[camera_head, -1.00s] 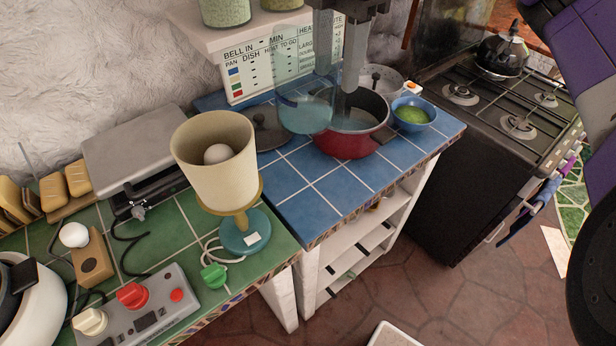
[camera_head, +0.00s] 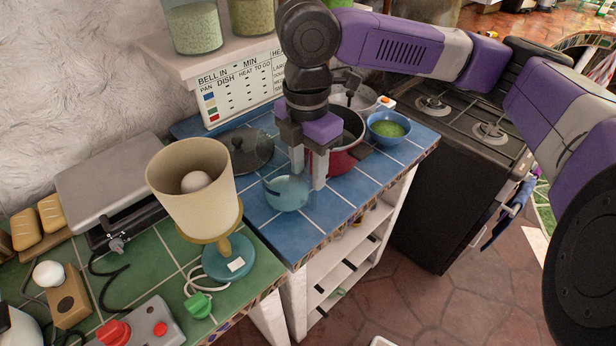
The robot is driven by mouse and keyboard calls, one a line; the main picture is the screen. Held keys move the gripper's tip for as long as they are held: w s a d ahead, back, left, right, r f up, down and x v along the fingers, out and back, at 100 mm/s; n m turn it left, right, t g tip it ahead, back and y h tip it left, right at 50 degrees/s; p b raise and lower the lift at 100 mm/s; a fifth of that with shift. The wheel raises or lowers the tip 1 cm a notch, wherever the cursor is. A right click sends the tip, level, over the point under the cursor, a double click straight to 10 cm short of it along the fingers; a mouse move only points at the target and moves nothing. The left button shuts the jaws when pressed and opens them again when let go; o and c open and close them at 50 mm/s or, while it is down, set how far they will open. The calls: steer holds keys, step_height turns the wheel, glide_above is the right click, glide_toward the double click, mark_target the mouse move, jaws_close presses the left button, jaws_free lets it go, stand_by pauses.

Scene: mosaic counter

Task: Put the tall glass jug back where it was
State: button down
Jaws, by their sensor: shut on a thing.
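A red pot (camera_head: 345,158) stands just behind and right of my gripper, with a blue bowl (camera_head: 388,129) of green food beyond. A dark lid (camera_head: 246,151) lies behind left. A cream-shaded lamp (camera_head: 195,190) stands left. Blue tiles in front of the pot are clear.

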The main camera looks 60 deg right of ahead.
steer(key=shift+f, duration=1.65)
steer(key=c, duration=0.8)
jaws_free()
steer(key=shift+r, duration=0.1)
step_height(320, 180, up, 12)
steer(key=shift+r, duration=0.1)
